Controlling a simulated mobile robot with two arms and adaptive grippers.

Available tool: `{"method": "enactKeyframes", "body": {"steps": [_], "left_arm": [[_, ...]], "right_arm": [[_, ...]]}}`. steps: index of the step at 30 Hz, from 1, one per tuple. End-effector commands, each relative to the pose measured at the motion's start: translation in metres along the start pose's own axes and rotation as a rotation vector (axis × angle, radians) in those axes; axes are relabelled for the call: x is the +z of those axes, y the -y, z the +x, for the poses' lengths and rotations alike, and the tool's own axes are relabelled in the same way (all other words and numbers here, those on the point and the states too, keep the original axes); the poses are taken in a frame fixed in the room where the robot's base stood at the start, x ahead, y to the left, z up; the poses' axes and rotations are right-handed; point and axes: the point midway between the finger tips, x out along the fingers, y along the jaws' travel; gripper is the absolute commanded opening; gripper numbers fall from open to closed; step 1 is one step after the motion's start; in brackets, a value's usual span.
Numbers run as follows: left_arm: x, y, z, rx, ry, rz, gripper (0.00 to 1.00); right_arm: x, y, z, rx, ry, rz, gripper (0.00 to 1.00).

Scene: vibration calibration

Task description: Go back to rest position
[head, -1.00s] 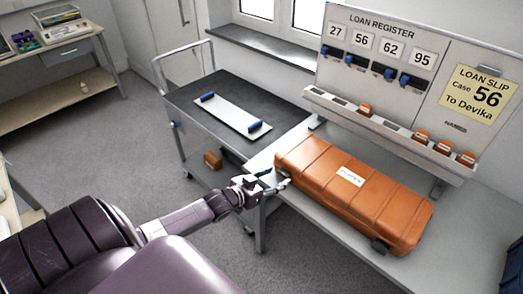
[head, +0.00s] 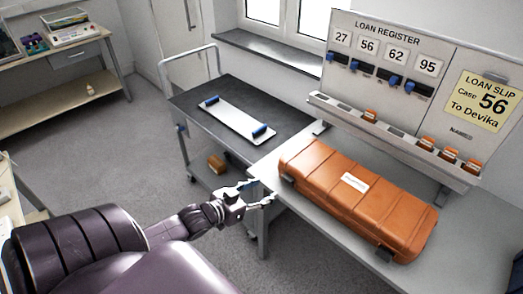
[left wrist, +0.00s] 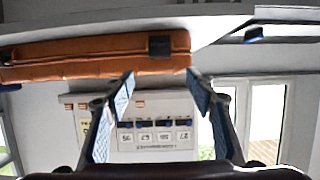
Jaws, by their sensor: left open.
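My left gripper (head: 256,193) is open and empty in the head view, beside the front left corner of the grey table. Its two blue-padded fingers (left wrist: 160,90) stand apart in the left wrist view with nothing between them. A closed orange case (head: 360,197) with a white label lies on the table, apart from the gripper and to its right. The case also shows in the left wrist view (left wrist: 85,58), which is upside down. My right gripper is in neither view.
A loan register board (head: 400,70) stands at the back of the table (head: 300,215). A dark-topped trolley (head: 195,95) bears a white plate with blue handles (head: 235,118). A workbench (head: 60,55) is at the far left. Grey floor (head: 95,150) is free between.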

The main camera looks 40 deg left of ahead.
Motion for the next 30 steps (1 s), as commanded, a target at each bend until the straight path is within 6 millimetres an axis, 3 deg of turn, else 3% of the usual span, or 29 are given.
{"method": "enactKeyframes", "body": {"steps": [10,14,17,22,26,30], "left_arm": [[0.004,0.001,0.001,-0.003,0.006,0.000,0.51],[0.043,0.009,0.004,-0.034,0.060,-0.004,0.51],[0.105,0.017,0.004,-0.076,0.152,-0.004,0.51],[0.234,0.014,-0.010,-0.129,0.357,0.002,0.51],[0.330,-0.007,-0.033,-0.137,0.521,0.014,0.51],[0.424,-0.046,-0.069,-0.114,0.700,0.031,0.51]], "right_arm": [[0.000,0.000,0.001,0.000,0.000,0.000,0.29],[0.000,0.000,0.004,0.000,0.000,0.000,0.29],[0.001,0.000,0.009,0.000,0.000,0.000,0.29],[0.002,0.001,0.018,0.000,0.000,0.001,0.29],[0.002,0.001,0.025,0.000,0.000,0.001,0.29],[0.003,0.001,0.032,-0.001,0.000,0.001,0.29]]}}
